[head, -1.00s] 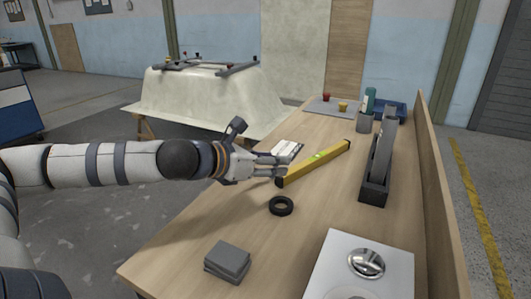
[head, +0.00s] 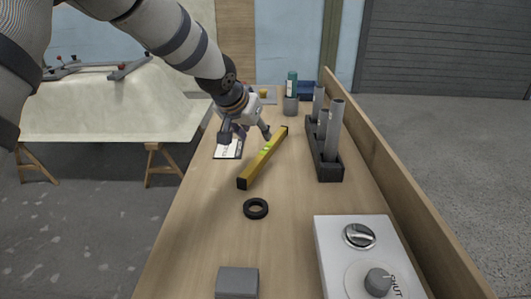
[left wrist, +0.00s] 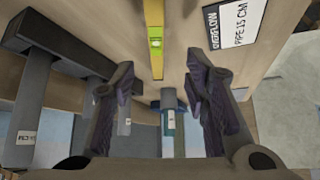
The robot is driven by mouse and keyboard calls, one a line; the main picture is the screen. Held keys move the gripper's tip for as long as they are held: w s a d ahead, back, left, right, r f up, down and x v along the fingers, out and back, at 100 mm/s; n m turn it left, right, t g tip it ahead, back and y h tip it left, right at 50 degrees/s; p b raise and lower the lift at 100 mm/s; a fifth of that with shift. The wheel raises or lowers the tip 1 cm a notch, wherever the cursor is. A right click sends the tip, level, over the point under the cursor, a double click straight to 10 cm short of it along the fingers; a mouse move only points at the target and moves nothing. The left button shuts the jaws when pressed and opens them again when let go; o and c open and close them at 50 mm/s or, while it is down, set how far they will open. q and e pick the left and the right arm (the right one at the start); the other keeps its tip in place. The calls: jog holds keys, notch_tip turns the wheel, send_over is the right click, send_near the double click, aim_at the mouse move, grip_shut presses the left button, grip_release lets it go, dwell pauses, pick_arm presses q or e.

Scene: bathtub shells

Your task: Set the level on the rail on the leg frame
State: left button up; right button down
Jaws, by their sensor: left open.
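The yellow level (head: 262,162) lies flat on the workbench, its long side running away from me; its green vial shows in the left wrist view (left wrist: 155,42). My left gripper (head: 246,135) is open and empty above the bench by the level's far half, pointing down. In the left wrist view the level's end lies between the open fingers (left wrist: 161,66), apart from them. The leg frame (head: 130,68) with grey rails sits on the upturned tub shell (head: 120,108) at the left; my left arm hides part of it. My right gripper is out of view.
On the workbench (head: 200,235) are a black ring (head: 256,208), a grey block (head: 237,281), a white panel with knobs (head: 345,260) and a rack of grey tubes (head: 325,160). A label card (head: 228,149) lies beside the level. A raised board edges the bench's right side.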

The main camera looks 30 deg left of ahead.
aim_at(266, 149)
pick_arm(q)
jog(key=x, duration=0.3)
jog(key=b+x, duration=0.1)
jog(key=x, duration=0.5)
jog(key=shift+s+d+f, duration=0.15)
jog(key=shift+d+f, duration=0.2)
jog(key=shift+f, duration=0.05)
jog(key=shift+r, duration=0.2)
jog(key=shift+c, duration=0.6)
grip_shut()
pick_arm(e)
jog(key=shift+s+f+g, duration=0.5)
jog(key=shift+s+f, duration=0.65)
